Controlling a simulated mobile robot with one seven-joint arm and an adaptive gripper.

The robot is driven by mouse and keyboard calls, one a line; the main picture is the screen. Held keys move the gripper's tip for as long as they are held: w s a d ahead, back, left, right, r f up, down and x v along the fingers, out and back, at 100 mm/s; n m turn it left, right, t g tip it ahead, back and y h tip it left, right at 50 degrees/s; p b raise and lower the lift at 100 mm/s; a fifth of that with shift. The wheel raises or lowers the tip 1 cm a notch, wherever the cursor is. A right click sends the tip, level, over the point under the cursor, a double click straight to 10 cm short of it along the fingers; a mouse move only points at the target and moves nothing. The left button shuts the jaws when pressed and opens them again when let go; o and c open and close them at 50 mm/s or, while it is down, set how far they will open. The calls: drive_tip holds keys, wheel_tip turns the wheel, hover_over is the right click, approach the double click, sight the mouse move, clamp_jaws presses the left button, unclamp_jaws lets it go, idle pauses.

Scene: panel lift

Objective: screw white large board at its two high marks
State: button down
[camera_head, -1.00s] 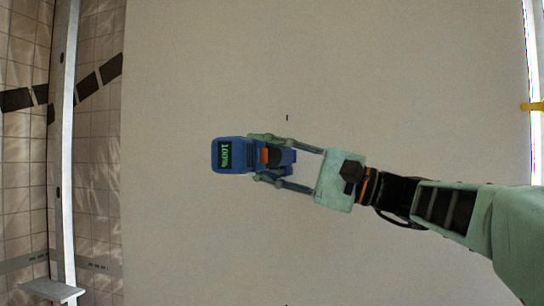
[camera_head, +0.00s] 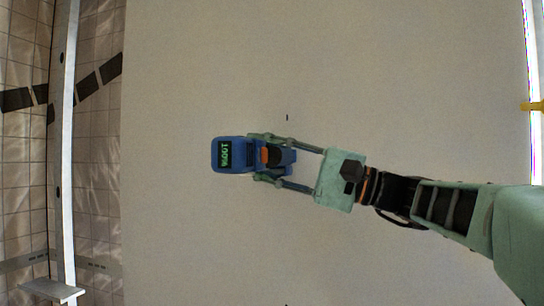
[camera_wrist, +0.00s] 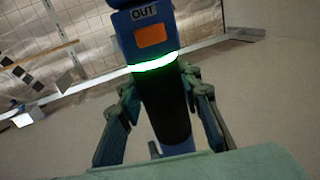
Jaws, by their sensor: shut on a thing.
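The white large board (camera_head: 400,70) fills most of the head view as a pale flat surface. Two small dark marks show on it, one (camera_head: 287,117) above my gripper and one (camera_head: 286,304) at the bottom edge. My gripper (camera_head: 268,158) is shut on a blue and black screwdriver tool (camera_head: 228,155), in front of the board. The tool's green display faces the head camera. In the wrist view the tool (camera_wrist: 162,95) stands between the fingers, with an orange patch, a lit green-white ring and a label reading OUT. Its tip is not clearly visible.
A pale metal upright (camera_head: 67,150) with dark holes stands left of the board, with a small ledge (camera_head: 52,290) low down. A tiled wall (camera_head: 22,190) with dark tiles lies behind it. A yellow piece (camera_head: 532,106) shows at the right edge.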

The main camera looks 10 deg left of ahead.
drive_tip(key=shift+s+d+b, duration=0.1)
drive_tip(key=shift+s+b, duration=0.45)
drive_tip(key=shift+b, duration=0.1)
drive_tip(key=shift+s+a+r+b, duration=0.1)
drive_tip(key=shift+s+a+b, duration=0.1)
drive_tip(key=shift+s+b, duration=1)
drive_tip(key=shift+s+r+p, duration=0.1)
drive_tip(key=shift+s+p, duration=0.2)
drive_tip(key=shift+p, duration=0.15)
